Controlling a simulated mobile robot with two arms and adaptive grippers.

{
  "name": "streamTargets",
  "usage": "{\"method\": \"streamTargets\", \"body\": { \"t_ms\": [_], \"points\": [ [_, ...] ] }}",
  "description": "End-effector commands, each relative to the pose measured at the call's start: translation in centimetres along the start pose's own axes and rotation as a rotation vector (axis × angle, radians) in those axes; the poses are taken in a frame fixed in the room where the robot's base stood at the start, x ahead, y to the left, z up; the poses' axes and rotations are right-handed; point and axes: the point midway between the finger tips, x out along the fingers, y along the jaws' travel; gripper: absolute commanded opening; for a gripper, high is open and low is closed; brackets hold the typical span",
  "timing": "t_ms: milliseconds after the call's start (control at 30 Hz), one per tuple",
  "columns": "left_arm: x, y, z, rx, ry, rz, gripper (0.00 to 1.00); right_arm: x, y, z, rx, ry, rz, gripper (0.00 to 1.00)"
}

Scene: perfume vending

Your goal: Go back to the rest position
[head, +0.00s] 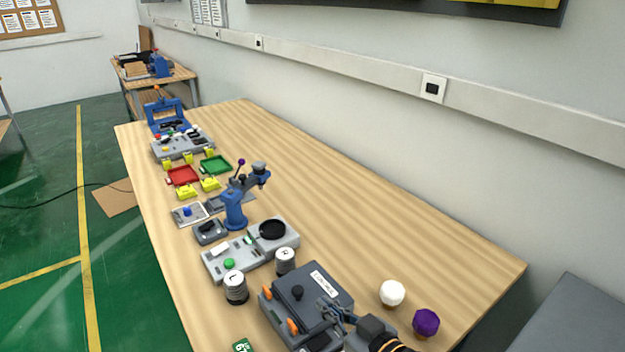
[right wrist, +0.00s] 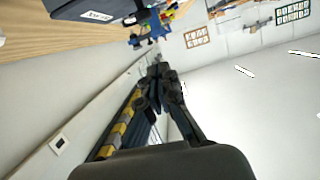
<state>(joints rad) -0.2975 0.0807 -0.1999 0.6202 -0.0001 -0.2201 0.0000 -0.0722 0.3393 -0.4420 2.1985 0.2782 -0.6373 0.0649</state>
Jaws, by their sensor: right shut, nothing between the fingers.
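My right gripper (head: 326,306) is at the lower middle of the head view, in front of or above the dark grey box (head: 300,284) with orange parts; I cannot tell whether it touches the box. In the right wrist view my right gripper (right wrist: 160,72) has its fingers together with nothing between them. The dark box (right wrist: 84,8) shows at the top of that view. My left gripper is not in view.
A white ball (head: 392,292) and a purple ball (head: 426,321) stand to the right of my gripper. Devices and trays line the table's left side. The table's (head: 330,200) right side is clear along the wall.

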Motion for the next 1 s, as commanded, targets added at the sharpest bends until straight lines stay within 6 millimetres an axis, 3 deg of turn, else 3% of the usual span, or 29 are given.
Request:
{"method": "streamTargets", "body": {
  "t_ms": [67, 167, 300, 400, 600, 767, 1000],
  "points": [
    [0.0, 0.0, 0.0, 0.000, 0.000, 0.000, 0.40, -0.5, 0.1, 1.1, 0.010, -0.041, 0.016, 0.00],
    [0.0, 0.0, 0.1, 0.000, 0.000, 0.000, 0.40, -2.3, 0.8, 4.3, 0.033, -0.167, 0.068, 0.00],
    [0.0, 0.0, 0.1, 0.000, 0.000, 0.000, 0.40, -7.4, 1.9, 10.7, 0.087, -0.435, 0.176, 0.00],
    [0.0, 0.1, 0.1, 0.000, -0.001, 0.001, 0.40, -11.1, 2.4, 14.1, 0.122, -0.596, 0.235, 0.00],
    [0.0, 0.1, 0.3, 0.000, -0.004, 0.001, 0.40, -17.6, 2.4, 18.4, 0.186, -0.837, 0.319, 0.00],
    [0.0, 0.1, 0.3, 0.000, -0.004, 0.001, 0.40, -22.6, 1.9, 20.8, 0.238, -1.005, 0.373, 0.00],
    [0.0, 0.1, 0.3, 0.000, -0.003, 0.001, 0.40, -19.9, 2.8, 26.6, 0.240, -1.032, 0.364, 0.00]
  ]
}}
